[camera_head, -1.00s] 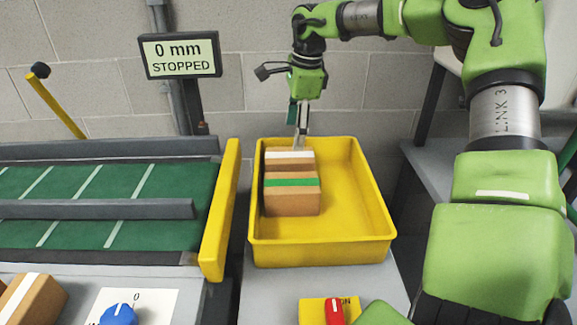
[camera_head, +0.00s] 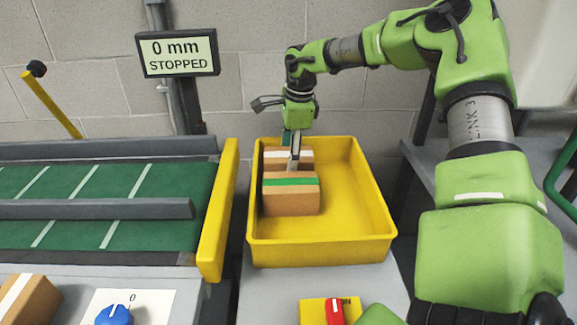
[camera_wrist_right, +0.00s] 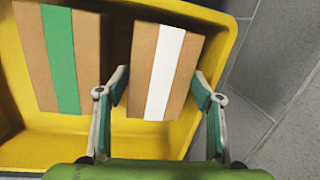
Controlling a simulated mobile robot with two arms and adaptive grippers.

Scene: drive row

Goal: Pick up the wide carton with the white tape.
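A brown carton with white tape (camera_head: 274,160) is at the back left of the yellow bin, behind the carton with green tape (camera_head: 291,201). My right gripper (camera_head: 295,165) points down over the white-taped carton and hides part of it. In the wrist view the white-taped carton (camera_wrist_right: 165,75) lies between the spread fingers of the right gripper (camera_wrist_right: 161,74). The fingers are open; whether they touch its sides I cannot tell. Another carton with a white stripe (camera_head: 28,300) lies at the lower left. My left gripper is not in view.
The yellow bin (camera_head: 345,252) has free floor on its right side. A green conveyor (camera_head: 75,182) with a yellow end plate (camera_head: 219,210) stands left of it; its sign (camera_head: 179,54) reads "0 mm STOPPED". A blue knob (camera_head: 115,315) and a red switch (camera_head: 334,312) are in front.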

